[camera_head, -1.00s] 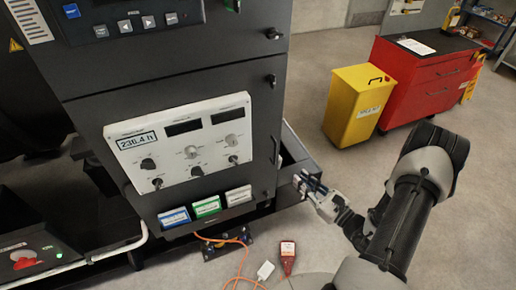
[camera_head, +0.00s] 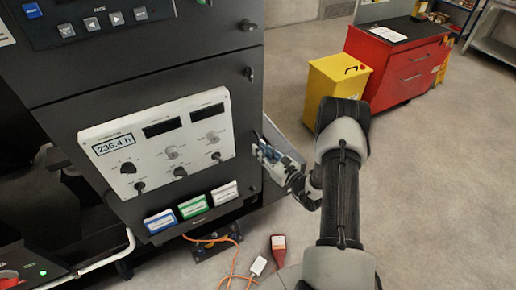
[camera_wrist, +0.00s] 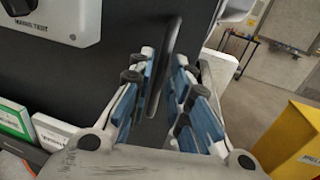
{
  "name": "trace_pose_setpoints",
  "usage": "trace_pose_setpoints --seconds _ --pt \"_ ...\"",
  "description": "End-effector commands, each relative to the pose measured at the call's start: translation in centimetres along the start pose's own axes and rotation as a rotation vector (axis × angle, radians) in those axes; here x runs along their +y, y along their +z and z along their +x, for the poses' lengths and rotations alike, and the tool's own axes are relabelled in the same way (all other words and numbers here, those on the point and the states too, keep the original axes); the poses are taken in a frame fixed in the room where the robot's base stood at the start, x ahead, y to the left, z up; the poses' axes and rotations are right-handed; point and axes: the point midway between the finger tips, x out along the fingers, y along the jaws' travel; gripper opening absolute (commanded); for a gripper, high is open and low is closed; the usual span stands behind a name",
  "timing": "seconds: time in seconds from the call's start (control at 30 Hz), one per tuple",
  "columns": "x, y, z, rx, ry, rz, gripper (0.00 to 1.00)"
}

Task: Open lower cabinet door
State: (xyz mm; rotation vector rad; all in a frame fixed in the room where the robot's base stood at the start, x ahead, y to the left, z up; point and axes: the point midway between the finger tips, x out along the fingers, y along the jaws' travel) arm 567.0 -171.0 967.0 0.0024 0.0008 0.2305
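The lower cabinet door (camera_head: 100,190) is the dark panel carrying a white control panel (camera_head: 150,142). It appears closed. Its black vertical handle (camera_wrist: 172,50) stands at the door's right edge and shows clearly in the wrist view. My gripper (camera_head: 261,146) is at that edge, where it mostly hides the handle in the head view. In the wrist view my gripper (camera_wrist: 164,76) is open, with blue-padded fingers on either side of the handle. Gaps show between the handle and both fingers, so I see no grip on it.
The upper cabinet section (camera_head: 150,55) has its own latches on the right. A yellow bin (camera_head: 333,90) and a red tool cabinet (camera_head: 395,65) stand behind my arm. An orange cable (camera_head: 236,262) and a red meter (camera_head: 278,250) lie on the floor below. Floor at right is clear.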

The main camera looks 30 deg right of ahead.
Motion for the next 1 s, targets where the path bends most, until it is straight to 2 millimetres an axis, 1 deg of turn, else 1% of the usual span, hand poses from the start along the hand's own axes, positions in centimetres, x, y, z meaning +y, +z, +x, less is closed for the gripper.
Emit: trace_pose_setpoints --seconds 0.03,0.1,0.2,0.5,0.53,0.8,1.0 --pt "0.1 0.0 0.7 -0.001 0.003 -0.002 0.18" --pt "0.0 0.0 1.4 -0.001 0.001 -0.002 0.18" --pt "0.0 0.0 2.0 0.000 0.001 0.000 0.18" --pt "0.0 0.0 2.3 0.000 0.000 0.000 0.18" --pt "0.0 0.0 2.3 0.000 0.000 0.000 0.17" --pt "0.0 0.0 2.3 0.000 0.000 0.000 0.00" --pt "0.0 0.0 2.3 0.000 0.000 0.000 0.00"
